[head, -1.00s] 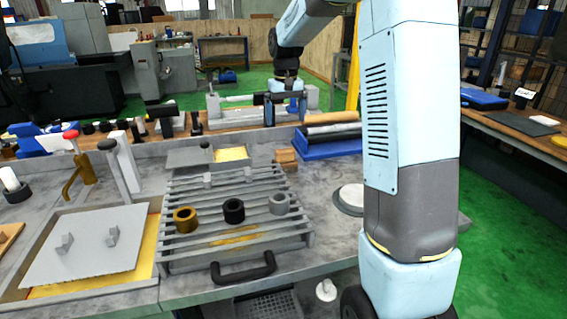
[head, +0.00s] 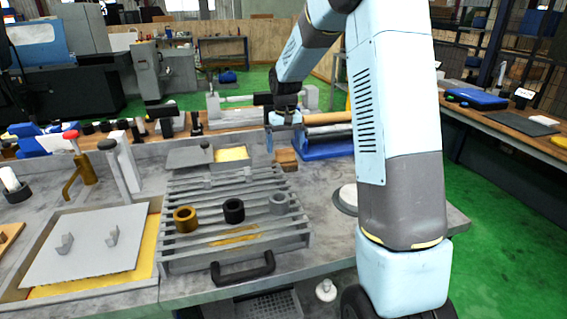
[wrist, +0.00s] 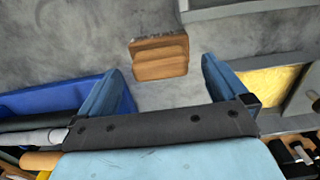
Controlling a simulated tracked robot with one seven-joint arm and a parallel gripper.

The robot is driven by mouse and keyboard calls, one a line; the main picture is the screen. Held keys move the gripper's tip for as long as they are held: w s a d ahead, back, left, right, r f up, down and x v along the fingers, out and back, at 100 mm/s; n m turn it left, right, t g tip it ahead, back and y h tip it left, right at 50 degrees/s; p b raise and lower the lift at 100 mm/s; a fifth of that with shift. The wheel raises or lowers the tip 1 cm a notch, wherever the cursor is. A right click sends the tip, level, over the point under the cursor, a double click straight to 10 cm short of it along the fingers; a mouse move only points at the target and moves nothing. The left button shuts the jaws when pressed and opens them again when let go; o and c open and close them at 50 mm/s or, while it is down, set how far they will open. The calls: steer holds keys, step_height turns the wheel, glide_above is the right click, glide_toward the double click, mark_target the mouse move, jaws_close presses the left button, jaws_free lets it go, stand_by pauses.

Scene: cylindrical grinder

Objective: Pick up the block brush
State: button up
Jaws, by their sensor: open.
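The block brush (head: 286,158) is a small brown wooden block on the grey bench top, left of the blue tray. In the wrist view the brush (wrist: 159,58) lies at the upper middle, with a darker strip along its far edge. My gripper (head: 283,144) is open and empty, above the brush and apart from it. In the wrist view the two blue fingers of my gripper (wrist: 162,72) are spread wide. The brush shows between and just beyond their tips.
A blue tray (head: 318,150) with rolls stands right of the brush. A box with yellow lining (head: 231,154) is on its left. A slatted grey rack (head: 236,262) with three rings is in front. Bare bench top lies around the brush.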

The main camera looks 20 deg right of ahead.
mark_target(285, 149)
step_height(285, 149, down, 4)
steer(key=shift+w+r, duration=0.15)
steer(key=c, duration=1.1)
